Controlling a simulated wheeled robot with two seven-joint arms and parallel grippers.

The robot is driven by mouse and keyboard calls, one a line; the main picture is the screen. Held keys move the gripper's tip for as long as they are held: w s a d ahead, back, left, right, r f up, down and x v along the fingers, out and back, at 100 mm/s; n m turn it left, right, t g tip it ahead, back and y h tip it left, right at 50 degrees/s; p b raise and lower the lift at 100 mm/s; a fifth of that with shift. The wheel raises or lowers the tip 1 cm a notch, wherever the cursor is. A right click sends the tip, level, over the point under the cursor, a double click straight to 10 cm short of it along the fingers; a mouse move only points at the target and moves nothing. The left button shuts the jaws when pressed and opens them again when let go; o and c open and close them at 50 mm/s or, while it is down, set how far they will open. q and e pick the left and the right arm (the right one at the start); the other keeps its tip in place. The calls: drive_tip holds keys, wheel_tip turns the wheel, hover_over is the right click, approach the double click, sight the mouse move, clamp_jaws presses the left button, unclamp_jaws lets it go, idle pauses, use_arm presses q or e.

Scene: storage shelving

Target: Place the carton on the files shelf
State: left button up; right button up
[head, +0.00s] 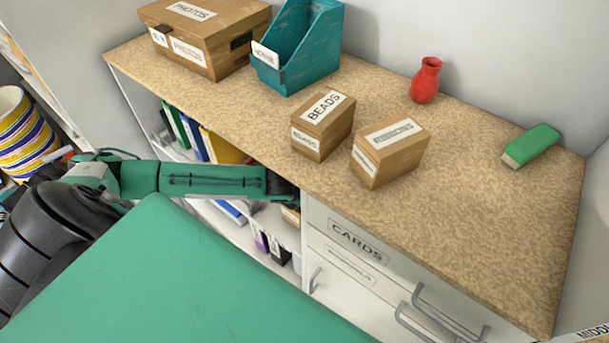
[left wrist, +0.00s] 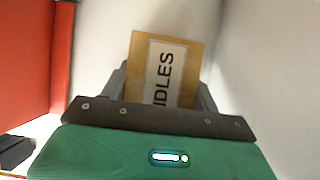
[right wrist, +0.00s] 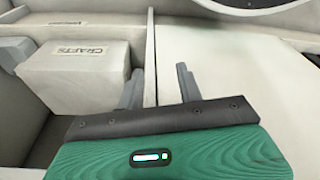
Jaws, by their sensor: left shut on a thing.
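My left gripper (left wrist: 160,85) is shut on a tan carton (left wrist: 140,45) with a white label whose visible letters read "NDLES". In the head view my left arm reaches under the countertop into the open shelving (head: 238,228), and a small tan part of the carton (head: 290,214) shows below the gripper. The rest of it is hidden by the gripper and cabinet. No label reading "files" is legible. Whether the carton touches a shelf board, I cannot tell. My right gripper (right wrist: 158,88) is open and empty, beside a box marked CRAFTS (right wrist: 78,75).
Colored binders (head: 205,143) stand in the shelving behind my left arm. A red surface (left wrist: 25,60) is left of the carton. Drawers marked CARDS (head: 358,240) adjoin the shelving on the right. The countertop (head: 480,210) holds boxes, a teal file holder (head: 300,45) and a red vase (head: 426,80).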

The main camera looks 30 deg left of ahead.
use_arm(q)
drive_tip(key=o, duration=1.2)
drive_tip(key=shift+o, duration=1.2)
drive_tip(key=shift+s+r, duration=0.15)
drive_tip(key=shift+r, duration=0.05)
drive_tip(key=v, duration=0.4)
drive_tip(key=shift+r+p, duration=0.25)
drive_tip(key=shift+p, duration=0.1)
drive_tip(key=s+a, duration=0.1)
drive_tip(key=s, duration=1.1)
drive_tip(key=shift+s, duration=0.15)
use_arm(e)
drive_tip(key=shift+s+f, duration=0.25)
drive_tip(key=shift+f, duration=0.5)
